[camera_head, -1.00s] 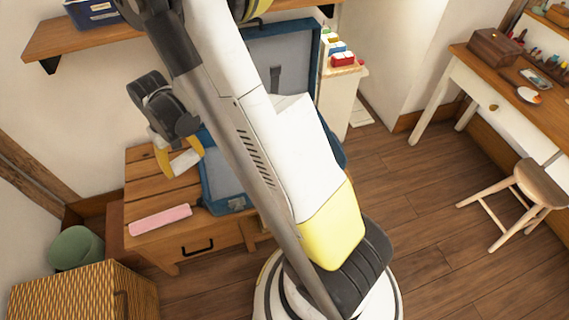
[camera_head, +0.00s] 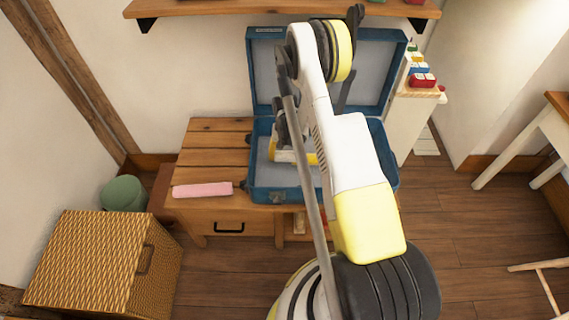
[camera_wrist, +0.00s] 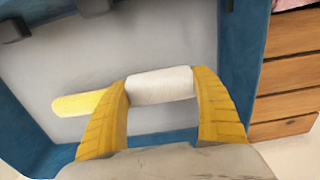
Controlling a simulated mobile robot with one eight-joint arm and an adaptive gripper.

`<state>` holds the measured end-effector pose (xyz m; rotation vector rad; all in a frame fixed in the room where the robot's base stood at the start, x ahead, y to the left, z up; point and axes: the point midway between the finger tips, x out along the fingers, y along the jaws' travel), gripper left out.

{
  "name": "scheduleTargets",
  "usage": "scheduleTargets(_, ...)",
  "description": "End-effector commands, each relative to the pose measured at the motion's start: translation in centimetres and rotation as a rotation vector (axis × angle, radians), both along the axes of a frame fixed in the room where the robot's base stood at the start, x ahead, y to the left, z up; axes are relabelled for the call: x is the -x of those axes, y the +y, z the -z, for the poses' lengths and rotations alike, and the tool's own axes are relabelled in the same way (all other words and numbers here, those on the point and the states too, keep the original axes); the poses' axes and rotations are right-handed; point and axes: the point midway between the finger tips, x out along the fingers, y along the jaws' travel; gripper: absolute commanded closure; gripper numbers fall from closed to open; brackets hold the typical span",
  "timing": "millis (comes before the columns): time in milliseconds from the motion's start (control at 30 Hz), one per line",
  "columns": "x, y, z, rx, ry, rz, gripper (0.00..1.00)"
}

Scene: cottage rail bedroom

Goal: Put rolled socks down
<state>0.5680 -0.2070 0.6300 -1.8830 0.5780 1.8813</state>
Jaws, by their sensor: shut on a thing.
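My gripper (camera_wrist: 160,80) has yellow fingers shut on the white rolled socks (camera_wrist: 162,88). A yellow rounded piece (camera_wrist: 75,103) shows beyond the left finger; I cannot tell whether it belongs to the socks. An open blue suitcase (camera_head: 275,195) with a grey lining lies on a wooden bench (camera_head: 212,158), its lid raised at the back. In the head view my gripper (camera_head: 290,156) is over the left part of the suitcase's base, partly hidden by my arm. In the wrist view the grey lining (camera_wrist: 165,35) and blue walls surround the socks. Their height above the lining is unclear.
A pink flat item (camera_head: 203,189) lies on the bench left of the suitcase. A wicker basket (camera_head: 95,255) and green bin (camera_head: 123,193) stand at the left. A wall shelf (camera_head: 230,8) is above. A white cabinet (camera_head: 408,125) stands at the right.

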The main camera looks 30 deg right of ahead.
Motion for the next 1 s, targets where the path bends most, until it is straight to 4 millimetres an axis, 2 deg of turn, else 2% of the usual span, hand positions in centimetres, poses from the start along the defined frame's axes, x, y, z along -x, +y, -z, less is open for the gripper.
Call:
scheduleTargets(33,-1.3,0.6,1.3,0.000,0.000,-0.005,0.54)
scheduleTargets(100,-2.9,1.2,2.4,0.000,0.000,-0.004,0.54)
scheduleTargets(200,-4.8,1.9,3.5,0.000,0.000,-0.003,0.54)
scheduleTargets(333,-6.2,2.4,4.2,0.000,0.000,-0.002,0.54)
scheduleTargets(467,-6.6,2.5,4.6,0.000,0.000,-0.001,0.54)
scheduleTargets(700,-6.6,2.5,8.2,0.000,0.000,-0.001,0.54)
scheduleTargets(1000,-6.6,2.5,8.3,0.000,0.000,-0.001,0.54)
